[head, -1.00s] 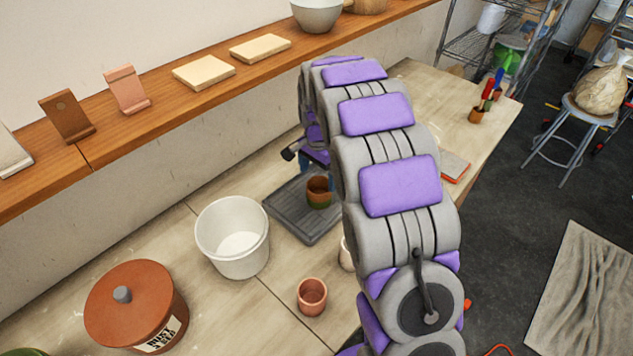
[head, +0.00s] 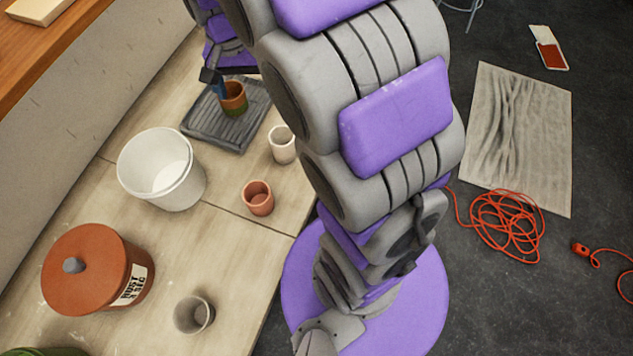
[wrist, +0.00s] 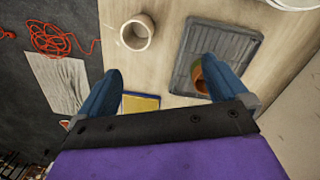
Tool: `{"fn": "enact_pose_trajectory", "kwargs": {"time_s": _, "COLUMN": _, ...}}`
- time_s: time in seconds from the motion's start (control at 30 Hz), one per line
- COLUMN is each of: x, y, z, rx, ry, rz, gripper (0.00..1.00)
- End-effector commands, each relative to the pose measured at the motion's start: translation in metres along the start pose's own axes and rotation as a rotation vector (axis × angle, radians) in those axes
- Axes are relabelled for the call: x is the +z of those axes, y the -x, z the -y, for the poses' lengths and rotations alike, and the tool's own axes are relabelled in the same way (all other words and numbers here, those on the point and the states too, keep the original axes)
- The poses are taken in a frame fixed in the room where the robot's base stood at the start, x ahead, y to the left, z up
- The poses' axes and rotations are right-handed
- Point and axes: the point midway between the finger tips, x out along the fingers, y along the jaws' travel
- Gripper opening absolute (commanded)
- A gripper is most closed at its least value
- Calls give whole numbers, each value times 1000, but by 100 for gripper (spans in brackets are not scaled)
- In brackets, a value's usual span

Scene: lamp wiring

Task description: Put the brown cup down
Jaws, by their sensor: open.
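The brown cup (head: 237,101), with a green lower part, stands upright on the ribbed grey tray (head: 203,134). My gripper (head: 221,90) is beside the cup in the head view, partly hidden by my arm. In the wrist view my gripper (wrist: 158,78) has its two blue fingers spread wide with nothing held between them. The cup (wrist: 199,80) shows there just left of the right finger, which hides part of it. The tray (wrist: 215,37) lies beneath it. I cannot tell whether the finger touches the cup.
A cream cup (head: 282,146), a pink cup (head: 258,199), a grey cup (head: 194,315), a white bucket (head: 148,170) and a lidded terracotta jar (head: 82,268) stand on the table. An orange cable (head: 505,222) lies coiled on the floor. Bare tabletop lies between the pink and grey cups.

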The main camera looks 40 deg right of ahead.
Motion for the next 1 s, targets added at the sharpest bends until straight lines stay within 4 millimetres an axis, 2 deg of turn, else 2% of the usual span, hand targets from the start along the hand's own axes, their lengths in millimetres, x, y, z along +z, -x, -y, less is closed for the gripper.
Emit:
{"fn": "enact_pose_trajectory", "kwargs": {"time_s": 0.1, "x": 30, "y": 8, "z": -20, "rx": 5, "ry": 79, "rz": 8, "gripper": 100}}
{"fn": "enact_pose_trajectory", "kwargs": {"time_s": 0.33, "x": 86, "y": 13, "z": -59, "rx": 13, "ry": 237, "rz": 30, "gripper": 100}}
{"fn": "enact_pose_trajectory", "kwargs": {"time_s": 0.7, "x": 175, "y": 2, "z": -119, "rx": 21, "ry": 498, "rz": 73, "gripper": 100}}
{"fn": "enact_pose_trajectory", "kwargs": {"time_s": 0.9, "x": 208, "y": -8, "z": -142, "rx": 24, "ry": 602, "rz": 91, "gripper": 100}}
{"fn": "enact_pose_trajectory", "kwargs": {"time_s": 1.0, "x": 215, "y": -11, "z": -147, "rx": 24, "ry": 628, "rz": 96, "gripper": 100}}
